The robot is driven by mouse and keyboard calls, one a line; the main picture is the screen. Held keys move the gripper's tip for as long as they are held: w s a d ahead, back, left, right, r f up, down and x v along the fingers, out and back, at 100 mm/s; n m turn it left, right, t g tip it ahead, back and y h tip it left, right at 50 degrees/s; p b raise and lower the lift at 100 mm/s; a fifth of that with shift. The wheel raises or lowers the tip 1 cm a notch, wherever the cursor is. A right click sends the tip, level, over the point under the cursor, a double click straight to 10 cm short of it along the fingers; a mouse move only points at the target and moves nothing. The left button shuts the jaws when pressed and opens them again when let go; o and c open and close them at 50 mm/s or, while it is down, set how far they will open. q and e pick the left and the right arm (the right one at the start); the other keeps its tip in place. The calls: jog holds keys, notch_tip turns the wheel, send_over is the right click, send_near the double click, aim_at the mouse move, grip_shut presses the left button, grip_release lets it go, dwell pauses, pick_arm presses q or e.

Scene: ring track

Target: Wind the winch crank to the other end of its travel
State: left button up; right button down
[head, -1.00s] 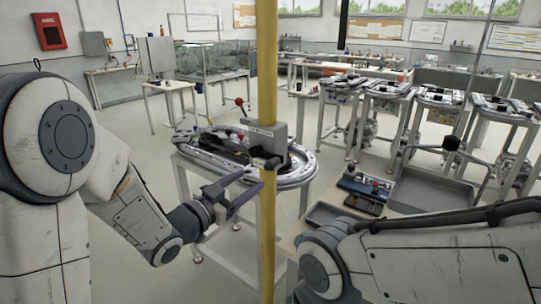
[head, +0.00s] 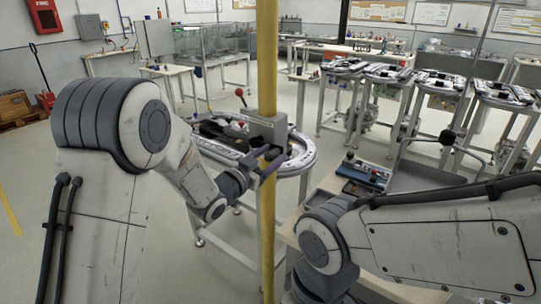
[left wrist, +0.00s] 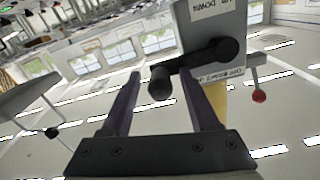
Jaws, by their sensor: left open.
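The winch is a grey box (head: 267,129) on a yellow post (head: 267,60), above the oval ring track (head: 305,150). In the left wrist view the winch box (left wrist: 208,18) bears a dark crank (left wrist: 190,65). The crank arm runs left from its hub to a black knob (left wrist: 160,84). My left gripper (head: 270,160) is at the front of the winch, open. In the left wrist view the knob shows between its two dark fingers; I cannot tell whether they touch it. My right gripper is out of view; only its arm shows.
A red-balled lever (head: 240,92) sticks out beside the winch; its ball also shows in the left wrist view (left wrist: 258,96). A blue control box (head: 364,172) stands on a bench at the right. More track tables (head: 440,80) stand behind.

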pick_arm(q)
grip_shut()
dwell(1.3)
